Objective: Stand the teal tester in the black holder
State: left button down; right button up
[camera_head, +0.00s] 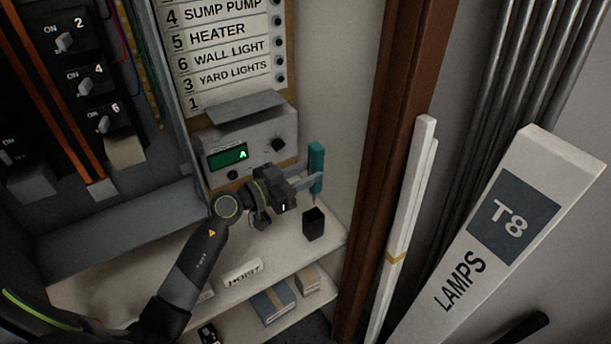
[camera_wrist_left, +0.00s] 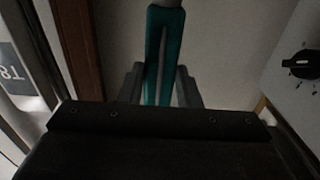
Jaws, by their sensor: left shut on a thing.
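The teal tester (camera_head: 316,166) is held upright in my left gripper (camera_head: 312,183), with its thin tip pointing down. It also shows in the left wrist view (camera_wrist_left: 163,50), standing between the two fingers (camera_wrist_left: 160,85). The black holder (camera_head: 314,224) is a small open-topped cup on the shelf. The tester is above the holder, and its tip looks close to the holder's rim; I cannot tell whether it is over the opening. My right gripper is not in either view.
The shelf (camera_head: 290,251) also carries a HOIST label (camera_head: 242,271). Behind my gripper is a grey box with a green display (camera_head: 229,156). Boxes (camera_head: 273,304) lie on a lower shelf.

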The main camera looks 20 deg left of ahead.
pick_arm(q)
notch_tip(320, 180, down, 9)
jog(key=b, duration=0.5)
dwell(0.5)
jog(key=shift+r, duration=0.15)
jog(key=c, duration=1)
grip_release()
jog(key=shift+o, duration=0.2)
notch_tip(320, 180, up, 10)
jog(key=p, duration=0.4)
jog(key=shift+p, duration=0.3)
